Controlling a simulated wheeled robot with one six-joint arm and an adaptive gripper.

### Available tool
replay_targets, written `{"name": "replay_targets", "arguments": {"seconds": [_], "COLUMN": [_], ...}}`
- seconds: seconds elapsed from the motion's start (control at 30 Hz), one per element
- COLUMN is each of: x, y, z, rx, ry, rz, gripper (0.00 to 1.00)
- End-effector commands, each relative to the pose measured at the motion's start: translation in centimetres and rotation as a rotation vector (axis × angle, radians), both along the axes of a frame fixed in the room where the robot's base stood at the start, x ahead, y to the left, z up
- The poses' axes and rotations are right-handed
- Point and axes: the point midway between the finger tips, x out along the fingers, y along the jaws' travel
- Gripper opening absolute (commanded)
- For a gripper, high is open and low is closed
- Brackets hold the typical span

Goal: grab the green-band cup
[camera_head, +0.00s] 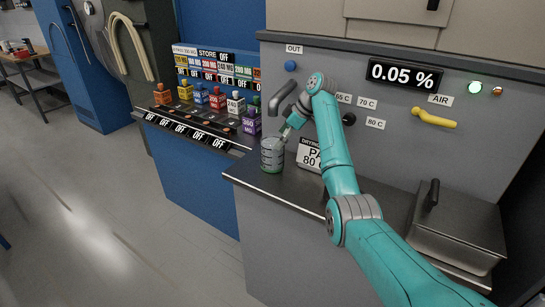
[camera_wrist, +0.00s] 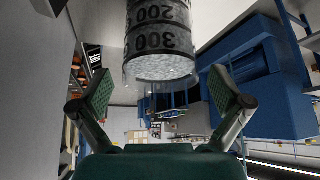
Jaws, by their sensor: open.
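A clear cup (camera_head: 272,156) with dark bands and a hint of green at its lower edge stands on the dark counter under the grey spout. In the wrist view the cup (camera_wrist: 160,38) shows 200 and 300 marks and pale pellets at its visible end. My gripper (camera_head: 287,131) is at the cup's upper right side in the head view. In the wrist view my gripper (camera_wrist: 158,92) is open and empty, with one finger on each side below the cup. The cup lies beyond the fingertips; I cannot tell the exact gap. No clear green band shows in the wrist view.
The spout (camera_head: 282,97) hangs close above the cup. A white sign (camera_head: 309,153) stands just right of it. A lidded metal box (camera_head: 458,228) is on the counter at right. Several small coloured bottles (camera_head: 217,101) line the blue store at left. The floor at left is clear.

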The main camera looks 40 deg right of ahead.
Motion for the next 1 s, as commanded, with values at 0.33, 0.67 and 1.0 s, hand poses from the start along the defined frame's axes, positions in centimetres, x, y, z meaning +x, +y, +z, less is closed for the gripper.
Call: {"name": "replay_targets", "arguments": {"seconds": [0.33, 0.67, 1.0], "x": [1.4, 1.6, 1.6], "y": [1.2, 1.3, 1.3], "z": [-4.0, -4.4, -4.3], "rx": [0.000, 0.000, 0.000], "ry": [0.002, 0.001, 0.000], "rz": [0.000, 0.001, 0.000], "gripper": [1.00, 0.88, 0.22]}}
